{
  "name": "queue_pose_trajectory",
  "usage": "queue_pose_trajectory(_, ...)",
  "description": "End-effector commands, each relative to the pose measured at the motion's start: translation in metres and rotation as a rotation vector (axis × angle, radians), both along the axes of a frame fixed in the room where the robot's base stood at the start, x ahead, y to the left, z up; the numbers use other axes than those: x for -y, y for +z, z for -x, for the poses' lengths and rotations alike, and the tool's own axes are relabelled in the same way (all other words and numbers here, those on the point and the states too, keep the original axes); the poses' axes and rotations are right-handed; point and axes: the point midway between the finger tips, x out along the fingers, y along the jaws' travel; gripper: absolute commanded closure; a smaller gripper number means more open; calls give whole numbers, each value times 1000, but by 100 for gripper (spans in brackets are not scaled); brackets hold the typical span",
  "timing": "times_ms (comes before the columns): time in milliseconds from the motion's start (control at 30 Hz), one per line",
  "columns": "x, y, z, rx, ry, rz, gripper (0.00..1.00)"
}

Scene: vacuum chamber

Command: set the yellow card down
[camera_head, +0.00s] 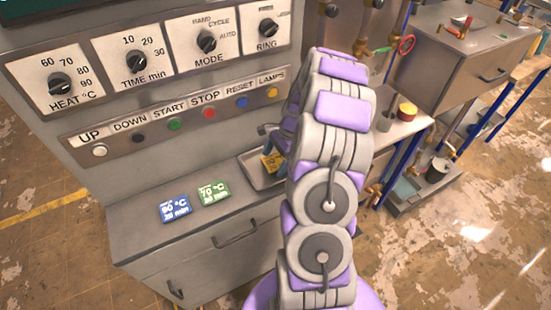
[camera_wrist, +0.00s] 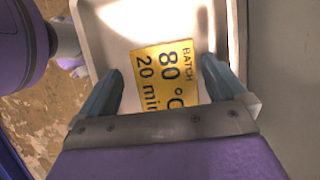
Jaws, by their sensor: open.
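The yellow card (camera_wrist: 165,72) reads "BATCH 80 °C 20 min" and lies in a shallow pale tray (camera_wrist: 105,40). It also shows in the head view (camera_head: 271,163), partly hidden by my arm. My gripper (camera_wrist: 162,67) is open, with one finger to each side of the card in the wrist view. A gap shows between the card and each fingertip. The card's near end is hidden behind my gripper's body. In the head view, the tray (camera_head: 249,168) sits on the counter, partly behind my arm.
A blue card (camera_head: 175,207) and a green card (camera_head: 214,193) lie on the counter (camera_head: 150,240) left of the tray. A control panel with knobs and buttons (camera_head: 175,125) stands behind it. A pot and a yellow-topped jar (camera_head: 407,111) stand right of my arm.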

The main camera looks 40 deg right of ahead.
Motion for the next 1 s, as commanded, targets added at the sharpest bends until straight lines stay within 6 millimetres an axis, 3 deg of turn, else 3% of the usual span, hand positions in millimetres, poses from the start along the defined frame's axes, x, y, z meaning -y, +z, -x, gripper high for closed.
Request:
queue_pose_trajectory(267,6,5,0,2,-3,-2,1)
queue_pose_trajectory(700,31,82,6,6,-4,7,1)
queue_pose_trajectory(1000,46,109,10,2,-3,-2,1)
